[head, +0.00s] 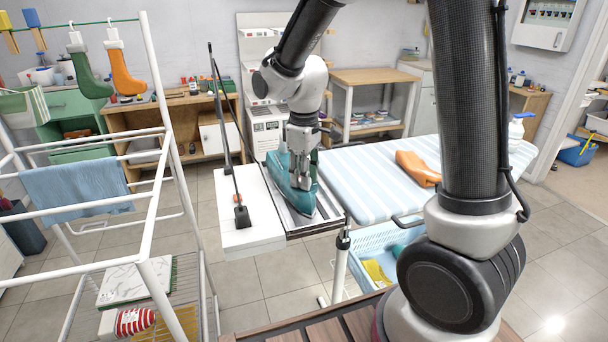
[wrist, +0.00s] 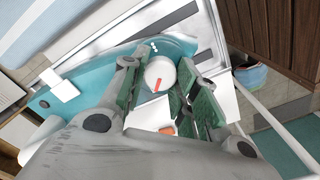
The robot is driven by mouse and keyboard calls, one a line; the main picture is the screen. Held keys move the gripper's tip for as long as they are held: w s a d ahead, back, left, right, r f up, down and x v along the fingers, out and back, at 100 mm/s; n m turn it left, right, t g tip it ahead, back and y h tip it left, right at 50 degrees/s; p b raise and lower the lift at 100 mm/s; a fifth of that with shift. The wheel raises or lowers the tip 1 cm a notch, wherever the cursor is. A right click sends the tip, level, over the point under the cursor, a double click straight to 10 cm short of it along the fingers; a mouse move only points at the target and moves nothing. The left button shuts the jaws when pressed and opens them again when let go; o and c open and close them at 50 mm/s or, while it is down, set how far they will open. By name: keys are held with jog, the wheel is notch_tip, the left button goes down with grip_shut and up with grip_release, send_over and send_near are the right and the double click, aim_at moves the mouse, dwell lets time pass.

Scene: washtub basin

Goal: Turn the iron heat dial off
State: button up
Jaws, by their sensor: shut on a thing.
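The teal iron (head: 279,172) rests on a dark striped plate at the left end of the ironing board, its tip towards the front. My gripper (head: 302,175) points down over the iron, and its fingers cover the dial in the head view. In the wrist view the heat dial (wrist: 160,72) is a round white knob with a red mark on its lower part, on the iron's teal body (wrist: 124,50). The green-padded fingers of my gripper (wrist: 159,84) stand on either side of the dial, shut on it. Dial lettering is not readable.
The striped ironing board (head: 365,180) extends right, with an orange boot-shaped item (head: 417,168) on it. A white side shelf (head: 250,222) with a dark upright rod is left of the iron. A drying rack (head: 160,120) stands further left; a blue basket (head: 362,255) sits below the board.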

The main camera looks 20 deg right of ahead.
dwell(0.3)
jog(key=o, duration=0.8)
